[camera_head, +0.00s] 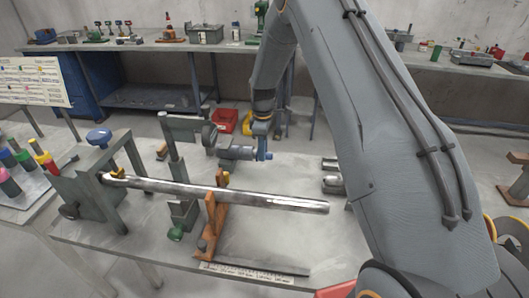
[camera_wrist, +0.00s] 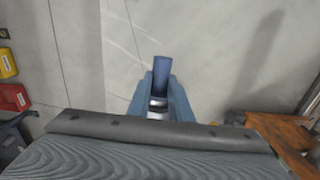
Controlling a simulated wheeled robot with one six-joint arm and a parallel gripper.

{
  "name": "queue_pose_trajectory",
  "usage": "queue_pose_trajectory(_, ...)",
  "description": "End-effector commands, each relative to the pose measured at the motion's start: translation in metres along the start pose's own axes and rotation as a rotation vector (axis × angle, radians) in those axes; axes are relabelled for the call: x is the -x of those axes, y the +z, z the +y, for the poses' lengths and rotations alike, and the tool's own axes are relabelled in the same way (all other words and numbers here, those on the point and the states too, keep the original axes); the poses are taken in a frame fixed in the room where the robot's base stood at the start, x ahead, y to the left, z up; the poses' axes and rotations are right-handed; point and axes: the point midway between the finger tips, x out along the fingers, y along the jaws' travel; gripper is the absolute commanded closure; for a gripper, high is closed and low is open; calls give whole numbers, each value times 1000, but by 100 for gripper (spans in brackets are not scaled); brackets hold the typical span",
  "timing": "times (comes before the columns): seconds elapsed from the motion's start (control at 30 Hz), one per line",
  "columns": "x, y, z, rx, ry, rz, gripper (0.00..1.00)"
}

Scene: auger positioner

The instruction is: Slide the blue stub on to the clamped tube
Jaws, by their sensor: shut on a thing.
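The clamped tube (camera_head: 270,201) is long and shiny. Its left end sits in a grey clamp stand (camera_head: 85,185) with a blue knob, an orange-brown rest (camera_head: 214,225) supports it, and its right end is free. In the wrist view my gripper (camera_wrist: 158,97) has its blue fingers shut on the blue stub (camera_wrist: 162,72), whose dark blue end points away from me. A shiny band shows between the fingers.
A grey upright fixture (camera_head: 175,150) stands behind the tube, left of my gripper. Short grey cylinders (camera_head: 332,184) lie near the tube's free end. A flat bar with a scale (camera_head: 255,271) lies in front. Red (camera_head: 226,121) and yellow bins are on the floor behind.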

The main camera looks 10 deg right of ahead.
Motion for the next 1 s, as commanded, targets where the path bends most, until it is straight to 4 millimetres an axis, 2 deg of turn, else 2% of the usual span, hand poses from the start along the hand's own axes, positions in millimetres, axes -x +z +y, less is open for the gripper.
queue_pose_trajectory(0.53,3,-15,2,1,7,5,100)
queue_pose_trajectory(0.57,3,-15,2,0,7,5,80)
queue_pose_trajectory(0.7,2,-14,1,0,5,3,60)
queue_pose_trajectory(1.0,1,-13,-1,1,-1,0,60)
